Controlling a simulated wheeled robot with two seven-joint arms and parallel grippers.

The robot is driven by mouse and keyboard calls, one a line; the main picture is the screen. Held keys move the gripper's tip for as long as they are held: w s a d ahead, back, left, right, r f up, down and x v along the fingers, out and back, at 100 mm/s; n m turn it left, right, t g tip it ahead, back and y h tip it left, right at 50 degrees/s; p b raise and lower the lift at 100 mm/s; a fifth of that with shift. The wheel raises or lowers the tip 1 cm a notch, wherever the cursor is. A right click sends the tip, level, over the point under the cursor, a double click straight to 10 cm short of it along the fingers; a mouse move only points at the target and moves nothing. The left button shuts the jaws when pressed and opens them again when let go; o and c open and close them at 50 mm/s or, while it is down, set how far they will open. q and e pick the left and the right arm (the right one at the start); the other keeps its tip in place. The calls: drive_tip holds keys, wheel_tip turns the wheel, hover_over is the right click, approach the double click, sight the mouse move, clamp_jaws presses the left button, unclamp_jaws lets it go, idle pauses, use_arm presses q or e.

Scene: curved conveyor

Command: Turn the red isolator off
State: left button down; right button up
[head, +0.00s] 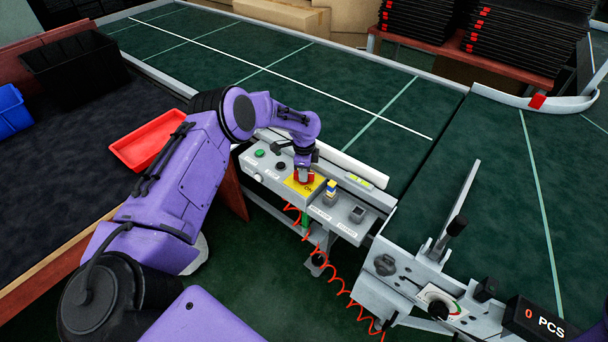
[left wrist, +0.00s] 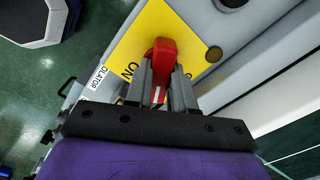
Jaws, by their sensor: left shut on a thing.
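The red isolator handle (left wrist: 163,50) stands on a yellow plate (left wrist: 190,40) in the left wrist view. The word "ON" and part of an "ISOLATOR" label show beside it. In the head view the red isolator (head: 311,177) shows partly behind my gripper, on its yellow plate (head: 293,185) on the grey control panel. My left gripper (left wrist: 162,84) is shut on the red handle, with one finger on each side of it. It also shows from above in the head view (head: 303,174). My right gripper is in neither view.
The panel also has a green button (head: 259,153), a black button (head: 281,165) and a blue-yellow switch (head: 331,188). A red coiled cable (head: 335,275) hangs in front. A lever (head: 457,225) and counter box (head: 538,318) stand right. A red tray (head: 148,143) lies left.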

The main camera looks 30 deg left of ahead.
use_arm(q)
drive_tip(key=n, duration=0.2)
drive_tip(key=n+b, duration=0.1)
drive_tip(key=n, duration=0.2)
drive_tip(key=shift+d+f, duration=0.1)
drive_tip(key=shift+f, duration=0.1)
drive_tip(key=n, duration=0.6)
drive_tip(key=shift+s+b, duration=0.15)
drive_tip(key=shift+b, duration=0.25)
drive_tip(key=shift+n, duration=0.5)
drive_tip(key=c, duration=1)
unclamp_jaws()
drive_tip(key=shift+o, duration=0.2)
drive_tip(key=shift+w+r, duration=0.2)
drive_tip(key=shift+r, duration=0.15)
wheel_tip(320, 180, up, 10)
drive_tip(key=b, duration=0.1)
drive_tip(key=shift+f+b, duration=0.15)
drive_tip(key=shift+b, duration=0.2)
